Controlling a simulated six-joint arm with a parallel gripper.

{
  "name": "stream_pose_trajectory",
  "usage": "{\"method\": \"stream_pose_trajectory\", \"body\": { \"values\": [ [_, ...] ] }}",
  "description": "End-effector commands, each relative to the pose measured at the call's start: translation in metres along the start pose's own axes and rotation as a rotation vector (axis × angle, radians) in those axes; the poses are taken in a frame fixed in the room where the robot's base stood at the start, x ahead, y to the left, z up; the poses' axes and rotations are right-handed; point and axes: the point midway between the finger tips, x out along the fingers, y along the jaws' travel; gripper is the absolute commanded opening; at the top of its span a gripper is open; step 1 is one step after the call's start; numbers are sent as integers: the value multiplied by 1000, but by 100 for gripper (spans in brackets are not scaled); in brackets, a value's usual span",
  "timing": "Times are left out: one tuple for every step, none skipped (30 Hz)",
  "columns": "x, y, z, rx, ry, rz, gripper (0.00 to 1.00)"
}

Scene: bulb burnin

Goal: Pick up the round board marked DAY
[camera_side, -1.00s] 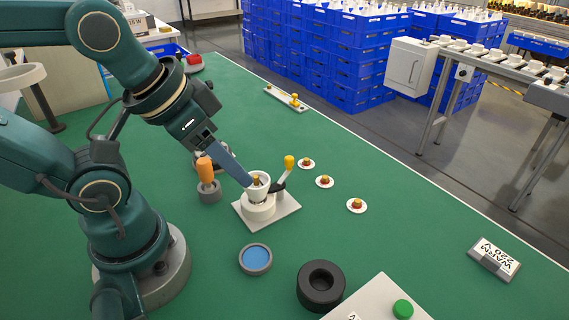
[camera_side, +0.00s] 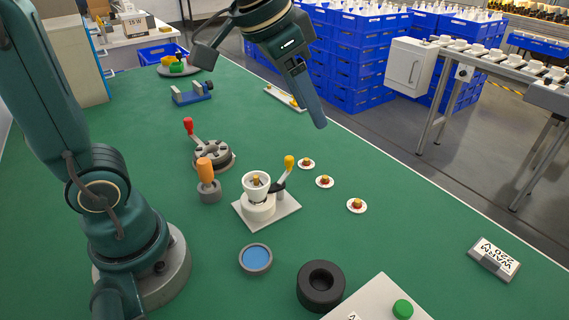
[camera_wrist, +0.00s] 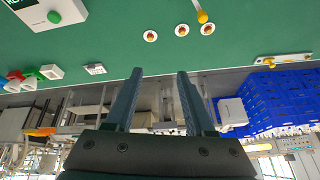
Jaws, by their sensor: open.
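Three small round white boards lie in a row on the green bench: one (camera_side: 306,163), a middle one (camera_side: 324,181) and a nearer one (camera_side: 357,205). Each bears a small reddish-gold part at its centre. They also show at the top of the wrist view: left (camera_wrist: 150,36), middle (camera_wrist: 181,30) and right (camera_wrist: 207,29). No DAY marking is legible on any. My gripper (camera_side: 318,122) is raised above the bench's far edge, beyond the boards in the side view. In the wrist view its two fingers (camera_wrist: 160,74) stand apart with nothing between them.
A white fixture (camera_side: 259,208) with a yellow-tipped lever stands left of the boards. An orange-handled tool (camera_side: 206,172) and a red-levered fixture (camera_side: 213,154) are farther left. A blue-centred dish (camera_side: 256,259), black ring (camera_side: 321,287) and WARM sign (camera_side: 494,260) are nearer. Bench around the boards is clear.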

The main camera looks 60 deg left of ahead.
Motion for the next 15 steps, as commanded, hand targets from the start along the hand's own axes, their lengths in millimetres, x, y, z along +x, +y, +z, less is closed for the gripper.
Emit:
{"method": "stream_pose_trajectory", "body": {
  "values": [
    [11,0,-11,17,-22,9,54],
    [17,0,-17,27,-32,14,54],
    [25,-1,-24,38,-44,19,54],
    [32,-1,-29,47,-55,24,54],
    [39,0,-34,56,-66,29,54],
    [49,0,-40,67,-80,35,54],
    [57,0,-43,75,-92,40,54],
    [65,1,-46,83,-104,45,54],
    [77,2,-50,94,-120,52,54],
    [86,3,-52,101,-133,58,54],
    [95,4,-54,108,-146,63,54],
    [108,5,-56,116,-164,70,54],
    [117,6,-56,121,-178,75,54],
    [127,7,-56,125,-192,80,54],
    [139,9,-55,130,-210,86,54]
  ]
}}
